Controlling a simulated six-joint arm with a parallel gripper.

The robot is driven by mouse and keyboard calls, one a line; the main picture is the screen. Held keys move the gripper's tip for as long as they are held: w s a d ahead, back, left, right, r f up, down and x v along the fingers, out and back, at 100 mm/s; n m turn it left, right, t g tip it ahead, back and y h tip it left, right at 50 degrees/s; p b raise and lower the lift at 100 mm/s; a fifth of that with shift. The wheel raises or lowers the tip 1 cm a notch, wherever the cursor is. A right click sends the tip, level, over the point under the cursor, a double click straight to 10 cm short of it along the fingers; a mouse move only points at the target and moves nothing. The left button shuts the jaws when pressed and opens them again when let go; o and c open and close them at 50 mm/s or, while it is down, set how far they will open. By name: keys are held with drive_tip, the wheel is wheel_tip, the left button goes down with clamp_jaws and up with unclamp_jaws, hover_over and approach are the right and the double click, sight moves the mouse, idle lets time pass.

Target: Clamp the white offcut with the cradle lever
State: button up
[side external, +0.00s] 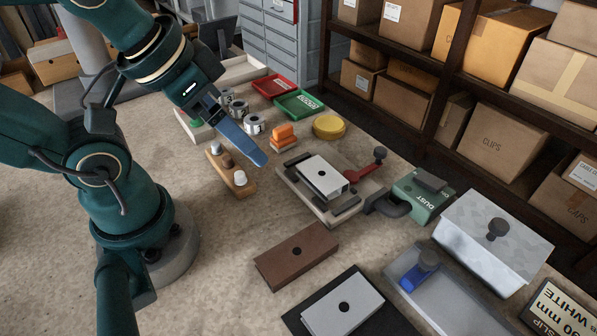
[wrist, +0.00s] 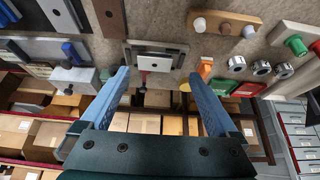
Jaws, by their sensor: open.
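A white block with a dark hole, taken as the white offcut (side external: 328,172), lies in the cradle (side external: 290,180) near the middle of the table; it also shows in the wrist view (wrist: 172,49). The cradle lever (side external: 363,171) is red with a dark round knob and stands at the cradle's far right side, apart from my gripper. In the wrist view the lever (wrist: 143,76) shows between my fingers. My gripper (side external: 262,162) is open and empty, its blue fingers above the table left of the cradle. Whether the lever presses the offcut cannot be told.
A green dust box (side external: 424,196) stands close right of the lever. A brown block (side external: 297,256) and another pale block (side external: 343,300) lie in front. Orange pieces (side external: 284,134) and a yellow disc (side external: 328,127) lie behind. A wooden peg rack (side external: 226,170) sits left of the cradle.

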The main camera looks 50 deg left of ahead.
drive_tip(key=c, duration=0.6)
drive_tip(key=w+d+r+m+h, duration=0.1)
drive_tip(key=w+d+r+m, duration=0.1)
drive_tip(key=w+r+m, duration=0.4)
drive_tip(key=m+g+h, duration=0.1)
drive_tip(key=m+h, duration=0.1)
drive_tip(key=m, duration=0.1)
hover_over(381, 149)
drive_tip(key=s+a, duration=0.1)
drive_tip(key=s, duration=0.2)
wheel_tip(381, 149, down, 7)
drive_tip(key=shift+g, duration=0.7)
drive_tip(key=x, duration=0.3)
drive_tip(key=a+x, duration=0.1)
drive_tip(key=x, duration=0.2)
drive_tip(key=a+x, duration=0.1)
drive_tip(key=x, duration=0.2)
drive_tip(key=shift+s+f, duration=0.2)
drive_tip(key=shift+f, duration=0.4)
drive_tip(key=shift+w+d+f, duration=0.15)
drive_tip(key=shift+f, duration=0.25)
clamp_jaws()
